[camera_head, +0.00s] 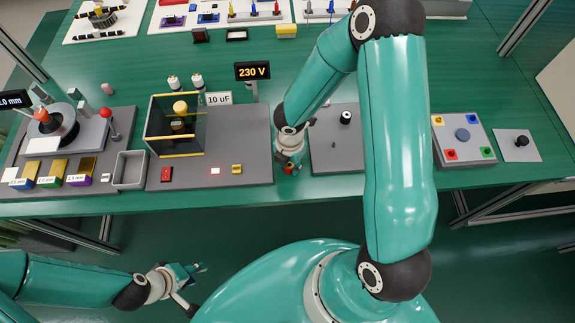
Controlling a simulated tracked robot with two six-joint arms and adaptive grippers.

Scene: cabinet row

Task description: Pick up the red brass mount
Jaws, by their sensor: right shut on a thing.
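My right arm reaches down over the table's front part, and my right gripper (291,166) is shut on a small red piece, which I take to be the red brass mount (288,169). Only a little red shows between the fingers, so its shape is mostly hidden. The gripper is between two grey base plates, close to the table's front edge. My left gripper (196,286) is in front of the table over the floor, empty, with its fingers apart.
Left of the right gripper, a grey plate (240,130) carries a clear-walled box (160,125), a red switch (166,174) and a yellow part (237,169). A "230 V" display (252,71) stands behind.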

